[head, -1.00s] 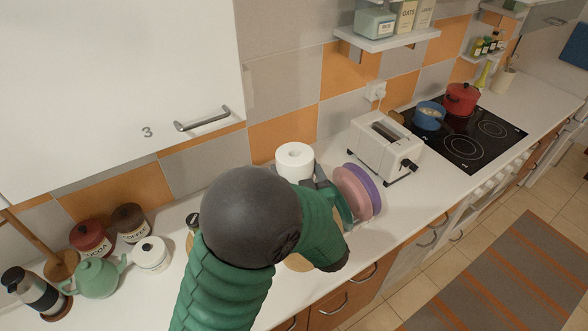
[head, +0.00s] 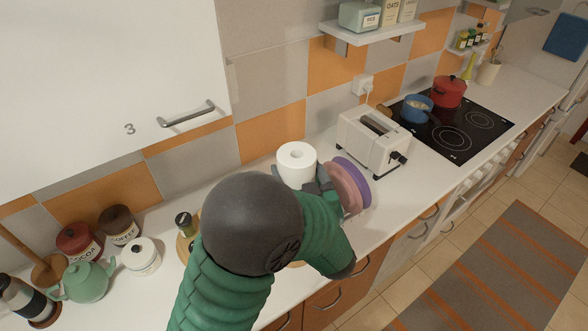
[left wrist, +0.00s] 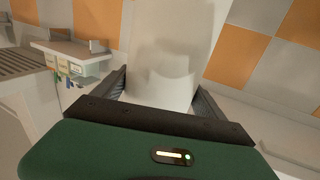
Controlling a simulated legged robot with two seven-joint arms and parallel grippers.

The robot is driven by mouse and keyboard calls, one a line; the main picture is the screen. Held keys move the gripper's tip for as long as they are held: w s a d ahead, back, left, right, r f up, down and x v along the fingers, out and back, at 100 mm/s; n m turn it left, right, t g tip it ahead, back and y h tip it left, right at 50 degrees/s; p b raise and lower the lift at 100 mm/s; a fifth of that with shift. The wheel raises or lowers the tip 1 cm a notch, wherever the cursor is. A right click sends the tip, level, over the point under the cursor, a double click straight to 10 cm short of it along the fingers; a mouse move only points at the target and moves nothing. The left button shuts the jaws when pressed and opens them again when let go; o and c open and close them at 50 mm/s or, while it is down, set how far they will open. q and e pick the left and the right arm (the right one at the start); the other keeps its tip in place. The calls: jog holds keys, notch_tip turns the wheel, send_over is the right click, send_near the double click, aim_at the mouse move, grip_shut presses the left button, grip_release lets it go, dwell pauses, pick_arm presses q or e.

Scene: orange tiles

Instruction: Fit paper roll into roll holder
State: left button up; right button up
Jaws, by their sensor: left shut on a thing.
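The white paper roll (head: 297,163) stands upright beyond my green left arm in the head view, its hollow core facing up. My left gripper (head: 302,183) is shut on the roll, with a grey finger showing at its right side. In the left wrist view the roll (left wrist: 172,55) fills the space between the two dark fingers of the left gripper (left wrist: 160,92). The roll's lower part is hidden in the head view by my arm. I cannot make out the roll holder; a round wooden edge partly shows behind my arm. My right gripper is not in view.
Pink and purple plates (head: 349,184) stand right of the roll, close to my arm. A white toaster (head: 372,143) is behind them. A spice jar on a wooden board (head: 184,246), a white canister (head: 141,256) and a green teapot (head: 86,281) stand left. A cabinet (head: 100,80) overhangs.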

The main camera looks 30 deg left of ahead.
pick_arm(q)
jog(key=shift+d+r, duration=0.15)
jog(key=shift+d, duration=0.3)
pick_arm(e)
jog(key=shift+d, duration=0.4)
pick_arm(q)
jog(key=shift+a, duration=0.1)
